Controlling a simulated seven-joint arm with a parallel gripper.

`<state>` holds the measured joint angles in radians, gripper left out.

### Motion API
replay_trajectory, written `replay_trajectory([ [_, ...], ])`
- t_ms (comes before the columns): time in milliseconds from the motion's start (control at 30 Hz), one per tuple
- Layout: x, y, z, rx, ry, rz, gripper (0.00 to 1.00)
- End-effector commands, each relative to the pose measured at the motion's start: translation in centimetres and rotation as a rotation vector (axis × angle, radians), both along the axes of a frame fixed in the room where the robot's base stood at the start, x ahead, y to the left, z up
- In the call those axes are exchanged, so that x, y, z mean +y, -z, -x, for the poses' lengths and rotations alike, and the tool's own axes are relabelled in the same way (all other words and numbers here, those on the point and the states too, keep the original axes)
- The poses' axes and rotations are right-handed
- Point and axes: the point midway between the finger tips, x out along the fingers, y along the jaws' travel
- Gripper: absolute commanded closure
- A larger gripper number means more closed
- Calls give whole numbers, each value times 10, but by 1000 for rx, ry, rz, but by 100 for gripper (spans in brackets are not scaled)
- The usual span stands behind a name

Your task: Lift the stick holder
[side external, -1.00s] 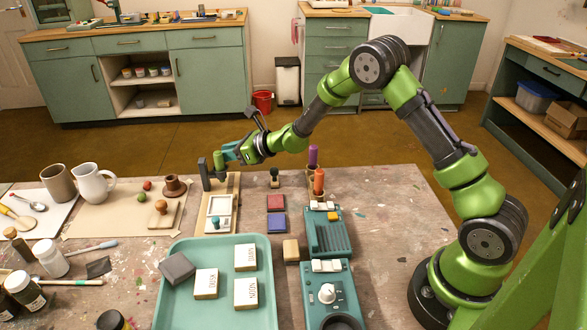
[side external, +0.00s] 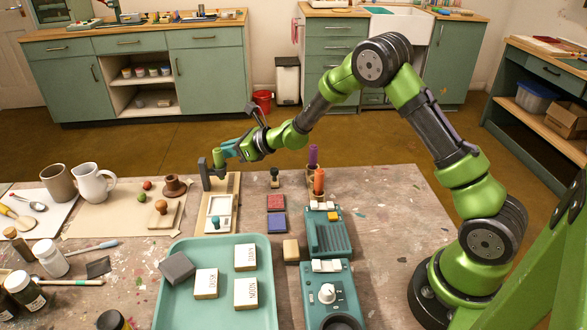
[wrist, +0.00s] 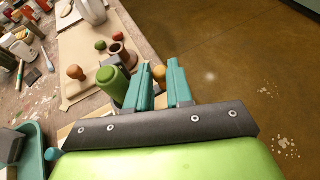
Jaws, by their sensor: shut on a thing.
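The stick holder shows as a green cylinder (side external: 219,157) beside a dark upright post (side external: 204,173), at the far end of a wooden board (side external: 234,186). In the wrist view the green cylinder (wrist: 113,83) stands just left of my fingers. My gripper (side external: 230,151) is beside the cylinder in the side view, its teal fingers close against it. In the wrist view my gripper (wrist: 159,72) has a tan round knob (wrist: 158,74) between its fingertips. The fingers hide most of the grip, and whether the holder's base is clear of the board is hidden.
A white frame (side external: 220,214) lies on the board. A purple stick (side external: 313,155) and an orange stick (side external: 319,180) stand to the right. Red (side external: 275,202) and blue pads are nearer. A teal tray (side external: 206,253) is in front, mugs (side external: 93,184) at left.

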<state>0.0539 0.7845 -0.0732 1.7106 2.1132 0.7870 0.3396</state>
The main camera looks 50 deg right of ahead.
Motion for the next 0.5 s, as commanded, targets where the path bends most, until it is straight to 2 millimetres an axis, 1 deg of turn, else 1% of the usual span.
replay_trajectory([
  [67,1,-4,0,-7,-2,-4,100],
  [100,1,-5,0,-8,-3,-5,73],
  [133,1,-5,0,-8,-2,-4,70],
  [400,0,-4,0,-6,-1,-3,70],
  [500,-2,-6,4,-7,0,-2,70],
])
